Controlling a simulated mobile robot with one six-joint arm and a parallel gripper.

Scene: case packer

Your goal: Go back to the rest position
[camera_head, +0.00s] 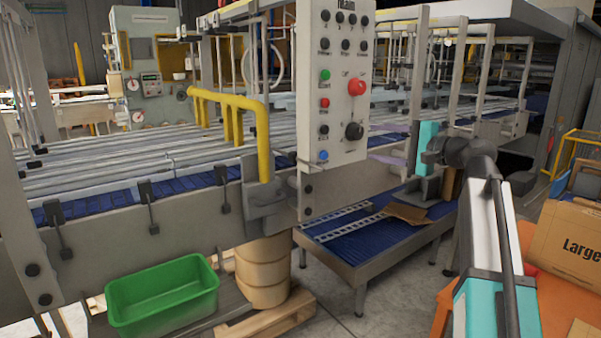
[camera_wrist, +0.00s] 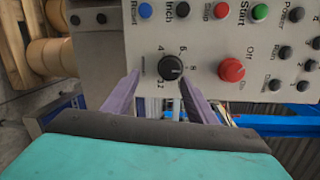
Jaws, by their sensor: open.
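My gripper (camera_wrist: 160,80) is open, with its two purple fingers apart on either side of the black rotary knob (camera_wrist: 171,67) in the wrist view. Whether the fingers touch the knob cannot be told. In the head view my gripper (camera_head: 376,150) is at the right side of the light grey control panel (camera_head: 340,20), near the lower black knob (camera_head: 354,131). My arm reaches in from the lower right. The panel also carries a red knob (camera_head: 357,87) above the black one. Nothing is held between the fingers.
A conveyor with a blue belt (camera_head: 360,240) runs below the panel, with a cardboard piece (camera_head: 407,213) on it. A yellow rail (camera_head: 262,140) stands left of the panel. A green bin (camera_head: 163,297) is at lower left. A cardboard box (camera_head: 570,245) is at right.

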